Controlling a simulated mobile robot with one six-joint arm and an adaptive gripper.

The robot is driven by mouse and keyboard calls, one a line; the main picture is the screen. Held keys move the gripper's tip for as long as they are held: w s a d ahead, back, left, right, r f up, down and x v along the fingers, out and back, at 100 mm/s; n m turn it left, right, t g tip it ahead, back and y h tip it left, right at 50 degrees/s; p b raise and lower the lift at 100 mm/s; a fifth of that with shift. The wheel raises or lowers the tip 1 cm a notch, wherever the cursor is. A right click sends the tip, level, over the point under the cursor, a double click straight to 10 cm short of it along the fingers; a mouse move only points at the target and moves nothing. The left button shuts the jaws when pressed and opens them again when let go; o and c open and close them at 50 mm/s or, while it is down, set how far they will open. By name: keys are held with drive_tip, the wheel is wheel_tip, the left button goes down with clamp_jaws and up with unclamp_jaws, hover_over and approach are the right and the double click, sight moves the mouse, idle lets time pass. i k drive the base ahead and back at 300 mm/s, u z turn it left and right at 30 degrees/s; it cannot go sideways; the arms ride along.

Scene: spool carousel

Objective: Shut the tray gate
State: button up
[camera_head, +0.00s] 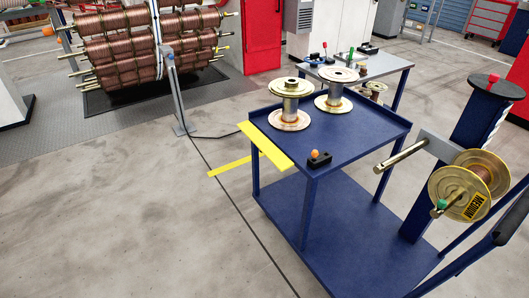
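A yellow flap (265,145), which looks like the tray gate, runs along the left edge of the blue cart's upper tray (345,150). It appears folded outward, leaning away from the tray, and does not stand up as a wall there; its exact angle is hard to tell. A small black block with an orange knob (319,158) sits at the tray's near corner, beside the flap's near end. Two metal spools stand upright on the tray, one on the left (291,104) and one on the right (334,90). My gripper is not in view.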

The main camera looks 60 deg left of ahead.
sight(266, 147)
drive_tip(key=z, duration=0.05)
drive_tip(key=k, duration=1.85)
drive_tip(key=u, duration=0.75)
drive_tip(key=i, duration=1)
